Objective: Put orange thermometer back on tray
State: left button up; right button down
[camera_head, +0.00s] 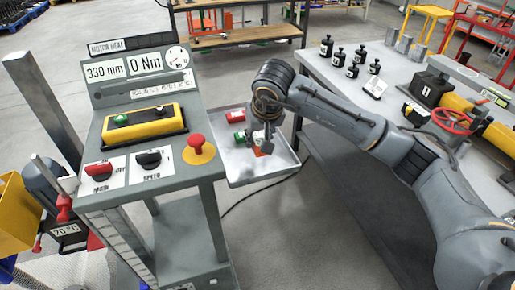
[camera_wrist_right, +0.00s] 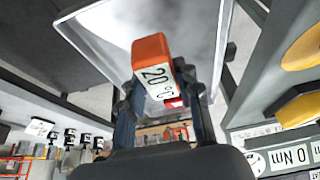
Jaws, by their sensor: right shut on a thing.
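The orange thermometer (camera_wrist_right: 151,50) has a white label reading 20 °C. My right gripper (camera_wrist_right: 160,85) is shut on it, one finger on each side. In the head view my right gripper (camera_head: 259,140) points down over the grey tray (camera_head: 277,169), and the thermometer (camera_head: 266,149) shows partly behind the fingers. The tray also shows in the right wrist view (camera_wrist_right: 205,25). I cannot tell whether the thermometer touches the tray. My left gripper is not in view.
The control console (camera_head: 150,150) stands left of the tray. A workbench (camera_head: 335,80) with several black weights (camera_head: 338,57) stands to the right.

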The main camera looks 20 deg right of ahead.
aim_at(258, 161)
jog(key=shift+f, duration=0.4)
jog(key=shift+w+f, duration=0.1)
jog(key=shift+f, duration=0.25)
notch_tip(258, 161, down, 2)
jog(key=shift+a+f+p, duration=0.1)
jog(key=shift+f+p, duration=0.1)
jog(key=shift+p, duration=0.1)
jog(key=shift+f, duration=0.4)
jog(key=shift+w+f, duration=0.1)
jog(key=shift+f, duration=0.15)
jog(key=c, duration=0.9)
grip_release()
jog(key=shift+r, duration=0.1)
jog(key=shift+c, duration=0.2)
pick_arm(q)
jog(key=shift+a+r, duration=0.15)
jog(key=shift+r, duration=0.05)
